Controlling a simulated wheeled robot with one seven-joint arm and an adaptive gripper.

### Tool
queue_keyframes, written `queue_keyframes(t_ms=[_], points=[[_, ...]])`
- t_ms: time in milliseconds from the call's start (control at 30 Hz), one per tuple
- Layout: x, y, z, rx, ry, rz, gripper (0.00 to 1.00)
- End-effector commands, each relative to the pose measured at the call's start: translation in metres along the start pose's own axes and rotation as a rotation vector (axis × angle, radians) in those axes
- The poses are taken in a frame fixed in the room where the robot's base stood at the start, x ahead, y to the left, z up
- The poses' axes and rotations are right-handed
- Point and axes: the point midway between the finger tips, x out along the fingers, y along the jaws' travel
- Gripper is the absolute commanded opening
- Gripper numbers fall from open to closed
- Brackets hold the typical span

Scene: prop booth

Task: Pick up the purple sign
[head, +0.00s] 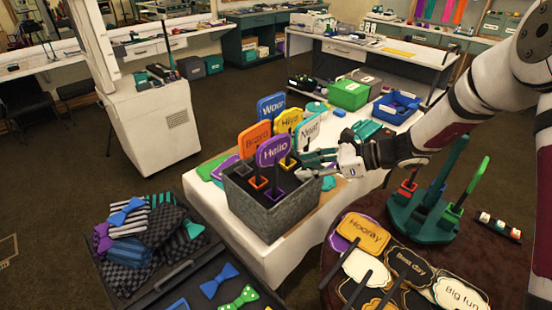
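The purple sign (274,150) reads "Hello" and stands upright on a dark stick in the front part of a grey box (262,217). The box stands on a table with a white cloth. My gripper (306,169) is at the right side of the box, right of the purple sign and apart from it. Its fingers point left, near the box's right rim. They are small against teal things behind, so I cannot tell how far apart they are. Nothing clearly shows in its grasp.
Blue (271,107), yellow (291,118), orange (254,138) and white (310,128) signs stand close around the purple one. A teal stand (422,218) with upright sticks and a round table with flat signs (363,233) lie right. A case of bow ties (237,282) is at front.

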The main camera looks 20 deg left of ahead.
Motion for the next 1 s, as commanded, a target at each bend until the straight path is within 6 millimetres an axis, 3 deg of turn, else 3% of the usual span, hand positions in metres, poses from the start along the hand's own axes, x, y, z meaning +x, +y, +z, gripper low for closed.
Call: queue_keyframes(t_ms=[33, 200, 467, 800, 1000], points=[[0.018, -0.005, -0.008, 0.035, -0.017, -0.005, 0.37], [0.054, -0.014, -0.017, 0.089, -0.042, -0.024, 0.37], [0.073, -0.016, -0.018, 0.092, -0.042, -0.027, 0.37], [0.115, -0.018, -0.025, 0.089, -0.041, -0.024, 0.37], [0.122, -0.020, -0.026, 0.089, -0.040, -0.028, 0.37]])
